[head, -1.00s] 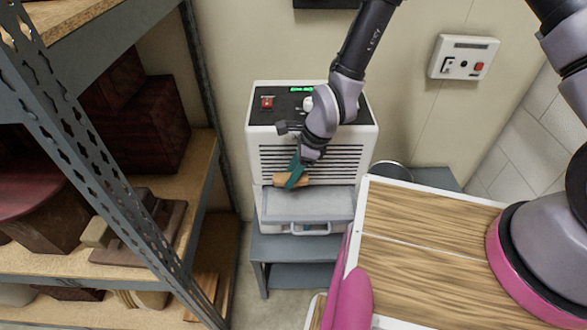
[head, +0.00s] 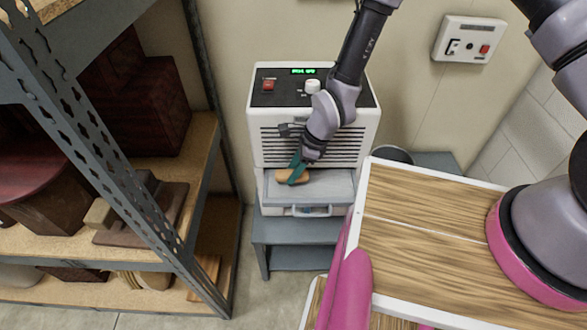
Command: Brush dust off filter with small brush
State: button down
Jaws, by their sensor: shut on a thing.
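My gripper (head: 299,169) is shut on a small brush with a tan wooden body (head: 290,176). The brush is at the front of a white machine with a slatted grille, over a flat grey filter panel (head: 328,187). The panel sticks out below the grille. The brush seems to be on or just above the panel's left part; I cannot tell whether it touches. Its bristles are hidden. Dust is too fine to make out.
The white machine (head: 256,135) has a red switch, a knob and a green display. It stands on a grey stand (head: 285,230). A metal shelf rack (head: 100,185) with boxes stands at left. A dark bin (head: 393,154) is right of the machine. A control box (head: 469,40) hangs on the wall.

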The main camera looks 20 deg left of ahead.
jog(key=shift+f, duration=0.9)
dwell(0.3)
jog(key=shift+w+a+r, duration=0.15)
jog(key=shift+w, duration=0.55)
jog(key=shift+w+a+r, duration=0.2)
jog(key=shift+w, duration=0.45)
jog(key=shift+w+a+r, duration=0.15)
jog(key=shift+w, duration=0.55)
jog(key=shift+s+d+f, duration=0.1)
jog(key=shift+s+d, duration=0.15)
jog(key=shift+s, duration=0.5)
jog(key=shift+s+d+f, duration=0.1)
jog(key=shift+s+d, duration=0.1)
jog(key=shift+s, duration=0.55)
jog(key=shift+s, duration=0.15)
jog(key=shift+s+r, duration=0.15)
jog(key=shift+r, duration=0.75)
jog(key=shift+s+r, duration=0.15)
jog(key=shift+r, duration=0.75)
jog(key=shift+s+r, duration=0.1)
jog(key=shift+r, duration=1.1)
